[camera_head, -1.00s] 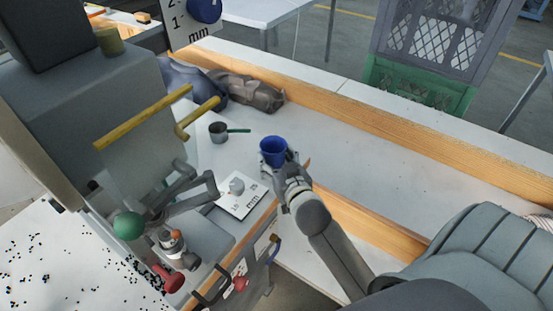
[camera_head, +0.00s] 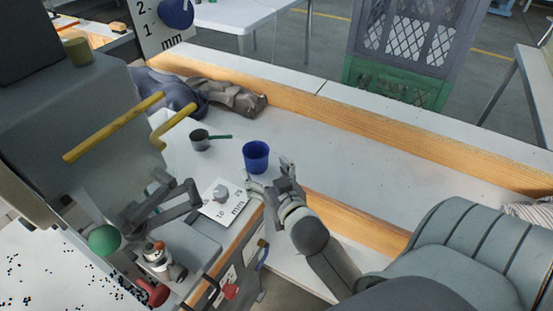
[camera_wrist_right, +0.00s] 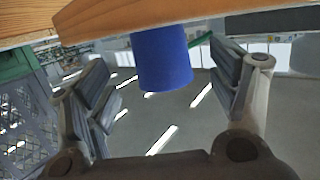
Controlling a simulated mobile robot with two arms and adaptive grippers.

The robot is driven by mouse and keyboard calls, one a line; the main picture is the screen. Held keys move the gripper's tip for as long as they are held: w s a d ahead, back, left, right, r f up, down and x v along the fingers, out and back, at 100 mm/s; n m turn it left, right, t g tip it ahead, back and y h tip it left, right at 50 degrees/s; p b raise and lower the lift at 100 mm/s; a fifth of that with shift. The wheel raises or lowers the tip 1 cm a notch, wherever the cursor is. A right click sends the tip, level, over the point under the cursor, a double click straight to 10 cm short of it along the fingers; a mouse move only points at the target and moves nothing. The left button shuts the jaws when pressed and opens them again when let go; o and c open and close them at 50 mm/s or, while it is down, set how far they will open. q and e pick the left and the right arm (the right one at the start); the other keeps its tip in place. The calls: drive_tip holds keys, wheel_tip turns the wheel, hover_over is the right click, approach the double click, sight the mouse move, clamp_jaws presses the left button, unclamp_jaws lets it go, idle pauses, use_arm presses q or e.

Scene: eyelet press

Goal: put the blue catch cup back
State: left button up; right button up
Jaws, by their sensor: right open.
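The blue catch cup (camera_head: 256,156) stands upright on the white bench top, near its front wooden edge. My right gripper (camera_head: 268,177) is open in the head view, just in front and to the right of the cup, with nothing in it. In the right wrist view the scene is upside down. There the cup (camera_wrist_right: 163,60) shows beyond and between the spread fingers of the right gripper (camera_wrist_right: 160,75), with a gap on both sides. My left gripper is not in view.
A small dark pot with a green handle (camera_head: 200,140) stands left of the cup. Crumpled dark cloth (camera_head: 235,98) lies at the back.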

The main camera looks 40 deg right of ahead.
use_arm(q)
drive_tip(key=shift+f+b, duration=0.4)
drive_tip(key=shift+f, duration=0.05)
use_arm(e)
drive_tip(key=v, duration=0.7)
drive_tip(key=shift+s, duration=0.25)
